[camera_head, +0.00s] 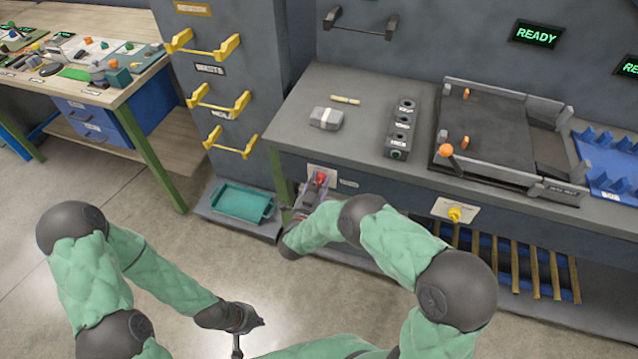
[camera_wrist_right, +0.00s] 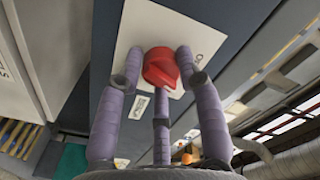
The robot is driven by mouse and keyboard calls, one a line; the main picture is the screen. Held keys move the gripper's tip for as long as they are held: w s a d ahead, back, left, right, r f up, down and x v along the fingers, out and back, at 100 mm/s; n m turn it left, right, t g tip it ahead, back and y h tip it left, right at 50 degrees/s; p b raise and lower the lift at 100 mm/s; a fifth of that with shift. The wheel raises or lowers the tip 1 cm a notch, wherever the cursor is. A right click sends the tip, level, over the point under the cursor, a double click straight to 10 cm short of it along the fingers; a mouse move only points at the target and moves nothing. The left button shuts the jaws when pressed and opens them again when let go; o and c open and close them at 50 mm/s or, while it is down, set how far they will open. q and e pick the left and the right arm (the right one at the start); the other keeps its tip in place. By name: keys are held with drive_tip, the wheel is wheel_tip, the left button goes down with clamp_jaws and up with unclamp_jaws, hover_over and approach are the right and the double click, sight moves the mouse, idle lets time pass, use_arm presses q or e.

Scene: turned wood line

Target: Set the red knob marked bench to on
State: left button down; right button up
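The red knob (camera_head: 320,178) sits on a white plate on the bench front in the head view. In the right wrist view the red knob (camera_wrist_right: 160,67) stands on the white plate (camera_wrist_right: 150,25), with partly legible lettering beside it. My right gripper (camera_head: 308,192) is at the knob. Its purple fingers (camera_wrist_right: 160,75) straddle the knob: one on each side and one below. A small gap shows by the left finger; the right finger is very close or touching. My left gripper (camera_head: 252,332) hangs empty above the floor with its fingers spread, far from the bench.
A yellow knob (camera_head: 454,214) is on another plate further right. The bench top (camera_head: 300,100) holds a grey box (camera_head: 326,118), a dark switch block (camera_head: 402,128) and a black fixture (camera_head: 490,125). A teal tray (camera_head: 240,202) lies low, left of my right gripper. Yellow-handled drawers (camera_head: 215,60) stand behind.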

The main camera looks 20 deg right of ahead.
drive_tip(key=shift+o, duration=1.2)
drive_tip(key=shift+a, duration=0.1)
drive_tip(key=v, duration=1.2)
drive_tip(key=shift+w+f, duration=0.1)
